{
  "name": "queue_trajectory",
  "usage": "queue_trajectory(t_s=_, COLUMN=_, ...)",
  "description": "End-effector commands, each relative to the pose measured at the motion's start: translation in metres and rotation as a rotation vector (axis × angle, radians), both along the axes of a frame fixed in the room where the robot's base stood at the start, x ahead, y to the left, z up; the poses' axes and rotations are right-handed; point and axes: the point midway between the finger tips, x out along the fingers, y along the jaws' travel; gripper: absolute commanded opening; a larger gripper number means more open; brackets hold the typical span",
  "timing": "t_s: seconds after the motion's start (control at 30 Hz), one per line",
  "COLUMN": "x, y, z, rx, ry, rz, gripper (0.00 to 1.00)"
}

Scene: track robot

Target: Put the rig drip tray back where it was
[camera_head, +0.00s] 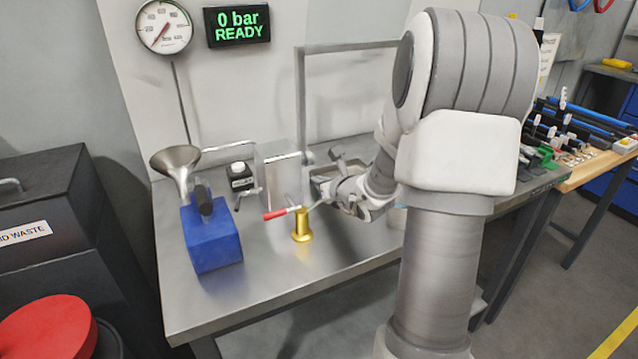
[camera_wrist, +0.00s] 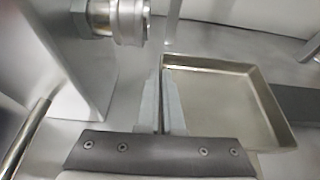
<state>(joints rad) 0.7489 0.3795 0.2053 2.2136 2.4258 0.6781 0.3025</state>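The rig drip tray (camera_wrist: 225,100) is a shallow, square, empty metal tray on the right of the wrist view. My gripper (camera_wrist: 162,105) has one finger outside the tray's left wall and one inside it, with the fingers close together on that thin wall. In the head view the tray (camera_head: 322,174) shows partly behind my gripper (camera_head: 343,190), over the back part of the steel bench. My arm hides much of it. I cannot tell whether the tray rests on the bench or hangs just above it.
A metal fitting (camera_wrist: 118,20) juts out close to the left of my gripper. The front of the bench is clear.

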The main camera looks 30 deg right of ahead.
Motion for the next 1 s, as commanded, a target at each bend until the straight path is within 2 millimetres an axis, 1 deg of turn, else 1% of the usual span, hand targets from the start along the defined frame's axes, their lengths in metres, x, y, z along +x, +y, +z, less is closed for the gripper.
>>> queue_trajectory(t_s=0.2, x=0.000, y=0.000, z=-0.004, rx=-0.001, ry=-0.001, rz=0.000, gripper=0.00)
queue_trajectory(t_s=0.23, x=0.000, y=0.000, z=-0.003, rx=0.000, ry=0.000, rz=0.000, gripper=0.09)
queue_trajectory(t_s=0.3, x=0.000, y=0.000, z=-0.003, rx=0.000, ry=0.000, rz=0.000, gripper=0.21)
queue_trajectory(t_s=0.37, x=0.000, y=0.000, z=-0.003, rx=0.000, ry=0.000, rz=0.000, gripper=0.32)
queue_trajectory(t_s=0.4, x=0.000, y=0.000, z=-0.003, rx=0.000, ry=0.000, rz=0.000, gripper=0.33)
queue_trajectory(t_s=0.63, x=0.000, y=0.000, z=-0.002, rx=0.000, ry=0.000, rz=0.000, gripper=0.33)
queue_trajectory(t_s=0.77, x=0.000, y=0.000, z=0.002, rx=0.001, ry=0.000, rz=0.000, gripper=0.33)
queue_trajectory(t_s=0.87, x=-0.012, y=-0.001, z=0.008, rx=-0.002, ry=0.000, rz=-0.002, gripper=0.33)
queue_trajectory(t_s=1.0, x=-0.041, y=0.001, z=0.021, rx=-0.002, ry=-0.001, rz=-0.003, gripper=0.33)
